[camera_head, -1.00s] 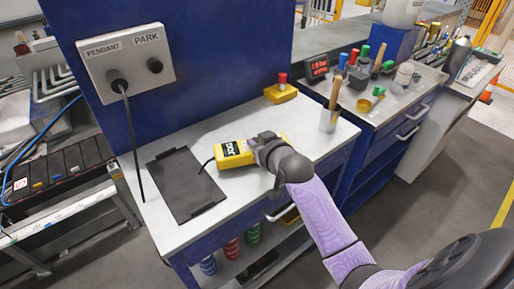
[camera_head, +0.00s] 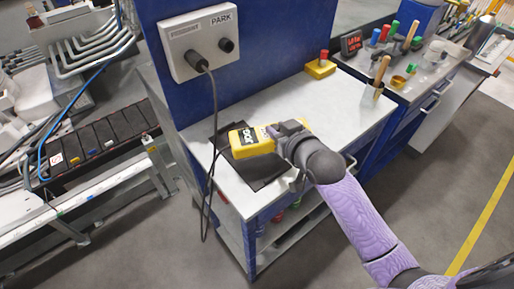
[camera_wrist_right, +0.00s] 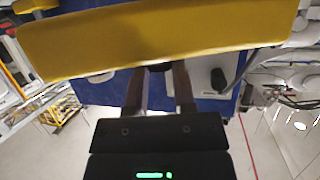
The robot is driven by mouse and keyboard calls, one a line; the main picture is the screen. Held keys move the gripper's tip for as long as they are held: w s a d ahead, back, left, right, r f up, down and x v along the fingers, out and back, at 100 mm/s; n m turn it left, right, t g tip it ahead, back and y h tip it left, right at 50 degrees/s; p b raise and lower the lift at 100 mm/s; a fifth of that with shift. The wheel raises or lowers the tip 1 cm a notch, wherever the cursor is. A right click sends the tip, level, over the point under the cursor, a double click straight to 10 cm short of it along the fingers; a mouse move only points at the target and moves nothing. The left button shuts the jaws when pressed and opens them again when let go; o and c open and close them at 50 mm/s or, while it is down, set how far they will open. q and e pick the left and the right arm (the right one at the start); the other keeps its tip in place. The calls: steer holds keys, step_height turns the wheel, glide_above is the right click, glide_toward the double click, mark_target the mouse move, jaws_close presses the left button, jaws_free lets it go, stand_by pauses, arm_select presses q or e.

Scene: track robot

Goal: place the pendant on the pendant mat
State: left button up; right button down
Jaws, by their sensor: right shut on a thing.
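The pendant (camera_head: 250,142) is a yellow box with a dark label and a black cable. In the head view it overlaps the dark pendant mat (camera_head: 262,174), hiding part of it. It seems held above the bench, though the gap is hard to judge. My right gripper (camera_head: 283,137) is shut on the pendant's right end. In the right wrist view the yellow pendant (camera_wrist_right: 160,36) spans the top, with the gripper's fingers (camera_wrist_right: 160,84) reaching to it. My left gripper is not in view.
The cable runs from a grey wall panel (camera_head: 198,42) and loops down past the bench's left edge. A yellow block with a red button (camera_head: 320,66) stands at the back of the white bench (camera_head: 290,98). A cup with a brush (camera_head: 372,88) stands at its right.

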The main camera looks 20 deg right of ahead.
steer(key=f, duration=0.2)
steer(key=f+b, duration=0.1)
steer(key=shift+d+f, duration=0.25)
steer(key=shift+d, duration=0.05)
step_height(320, 180, down, 4)
steer(key=shift+r+b, duration=0.15)
steer(key=shift+b, duration=0.6)
steer(key=shift+r, duration=0.1)
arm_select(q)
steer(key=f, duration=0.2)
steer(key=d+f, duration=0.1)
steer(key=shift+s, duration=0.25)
arm_select(e)
steer(key=shift+c, duration=2.2)
jaws_free()
